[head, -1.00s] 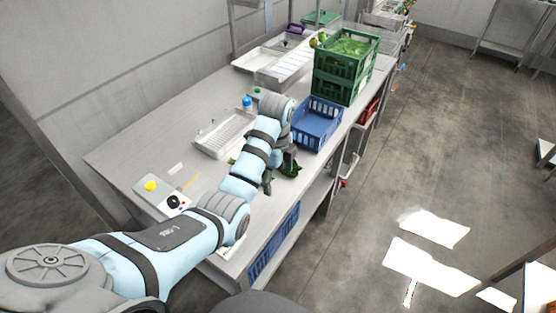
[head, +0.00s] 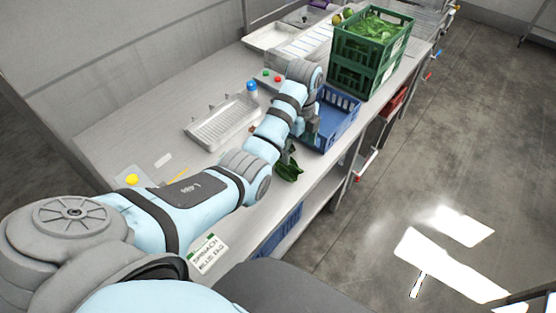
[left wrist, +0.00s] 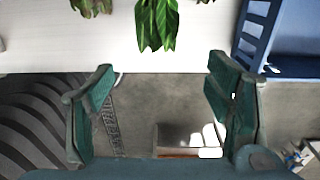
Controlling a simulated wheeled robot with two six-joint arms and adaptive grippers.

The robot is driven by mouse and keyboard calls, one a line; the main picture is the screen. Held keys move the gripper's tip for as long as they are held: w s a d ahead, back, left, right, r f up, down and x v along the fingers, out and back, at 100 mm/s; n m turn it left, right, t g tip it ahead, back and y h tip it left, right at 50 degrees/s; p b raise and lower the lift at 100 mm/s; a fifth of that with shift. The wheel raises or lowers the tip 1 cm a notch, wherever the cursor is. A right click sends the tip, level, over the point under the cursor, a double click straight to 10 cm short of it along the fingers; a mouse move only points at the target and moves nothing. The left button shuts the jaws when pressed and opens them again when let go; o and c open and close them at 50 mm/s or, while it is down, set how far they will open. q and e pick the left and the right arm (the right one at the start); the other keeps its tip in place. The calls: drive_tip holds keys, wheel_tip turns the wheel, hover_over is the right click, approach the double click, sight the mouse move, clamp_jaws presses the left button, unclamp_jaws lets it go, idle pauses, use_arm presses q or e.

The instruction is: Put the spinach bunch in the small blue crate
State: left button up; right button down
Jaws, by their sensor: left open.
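A dark green leafy bunch (head: 289,167), likely the spinach, lies on the bench just below my left forearm. The left wrist view shows a leafy bunch (left wrist: 157,24) at the top middle and part of another (left wrist: 91,6) to its left. The small blue crate (head: 342,134) stands right of the bunch; it also shows at the upper right of the left wrist view (left wrist: 256,28). My left gripper (head: 309,130) overlaps the crate's left side in the head view. Its fingers (left wrist: 160,66) are apart and empty, clear of the bunches. My right gripper is out of view.
Stacked green crates (head: 366,50) with greens stand behind the blue crate. A card reading SPINACH (head: 208,254) lies near the front. The bench's right edge drops to the floor.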

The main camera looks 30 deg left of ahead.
use_arm(q)
hover_over(295, 169)
drive_tip(key=s, duration=0.1)
drive_tip(key=f, duration=0.4)
drive_tip(key=shift+d+f, duration=0.15)
drive_tip(key=shift+d, duration=0.05)
drive_tip(key=f, duration=0.2)
drive_tip(key=w+f+b, duration=0.1)
drive_tip(key=f, duration=0.2)
drive_tip(key=shift+w+a, duration=0.15)
drive_tip(key=shift+a, duration=0.05)
drive_tip(key=shift+w+f, duration=0.1)
drive_tip(key=shift+f, duration=0.3)
drive_tip(key=shift+s+a+r, duration=0.1)
drive_tip(key=shift+s+r, duration=0.05)
drive_tip(key=shift+s, duration=0.15)
drive_tip(key=shift+c, duration=1.2)
drive_tip(key=shift+r, duration=0.1)
drive_tip(key=c, duration=1.2)
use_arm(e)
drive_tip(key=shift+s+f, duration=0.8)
